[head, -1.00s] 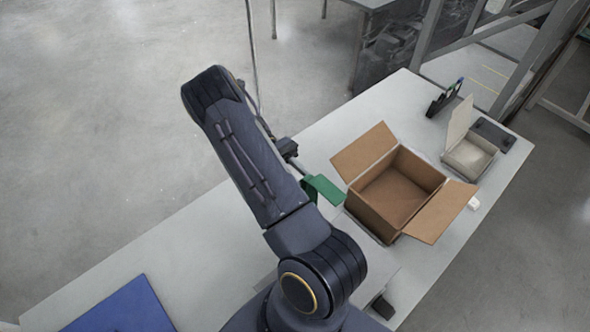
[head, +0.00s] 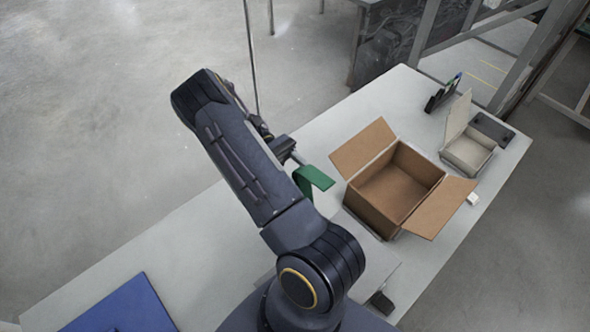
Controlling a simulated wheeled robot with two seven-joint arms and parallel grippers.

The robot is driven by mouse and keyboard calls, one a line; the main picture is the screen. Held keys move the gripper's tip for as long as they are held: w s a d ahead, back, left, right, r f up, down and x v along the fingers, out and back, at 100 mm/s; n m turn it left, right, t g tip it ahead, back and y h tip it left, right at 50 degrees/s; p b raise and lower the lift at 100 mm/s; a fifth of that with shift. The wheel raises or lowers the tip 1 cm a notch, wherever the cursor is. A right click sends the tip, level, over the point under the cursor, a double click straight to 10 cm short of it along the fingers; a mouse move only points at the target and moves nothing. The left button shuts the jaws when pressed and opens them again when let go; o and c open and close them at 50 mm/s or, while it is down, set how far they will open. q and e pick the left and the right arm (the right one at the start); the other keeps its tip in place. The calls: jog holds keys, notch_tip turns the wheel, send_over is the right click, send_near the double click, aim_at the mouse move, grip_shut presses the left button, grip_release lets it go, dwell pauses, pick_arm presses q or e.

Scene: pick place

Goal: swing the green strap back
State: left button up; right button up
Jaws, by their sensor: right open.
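The green strap (head: 317,177) stands up from the table just left of the brown cardboard box, with its upper part bent over to the right. Its lower left part is hidden behind my dark arm. My right gripper (head: 294,156) is at the strap's upper left end, partly hidden behind my own arm. Its jaws are open, and a grey finger shows close to the strap. I cannot tell whether it touches. My left gripper is not in view.
The open cardboard box (head: 372,207) stands on the white table (head: 170,245). A small open pale box (head: 467,154), a dark tray (head: 493,131) and a dark stand (head: 443,94) are at the far right. A blue panel (head: 122,305) lies front left. The table's left middle is clear.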

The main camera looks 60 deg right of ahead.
jog(key=shift+r, duration=0.65)
jog(key=s+a+r, duration=0.7)
jog(key=a+r, duration=0.4)
jog(key=a, duration=0.1)
jog(key=shift+s+r, duration=0.25)
jog(key=shift+r, duration=0.1)
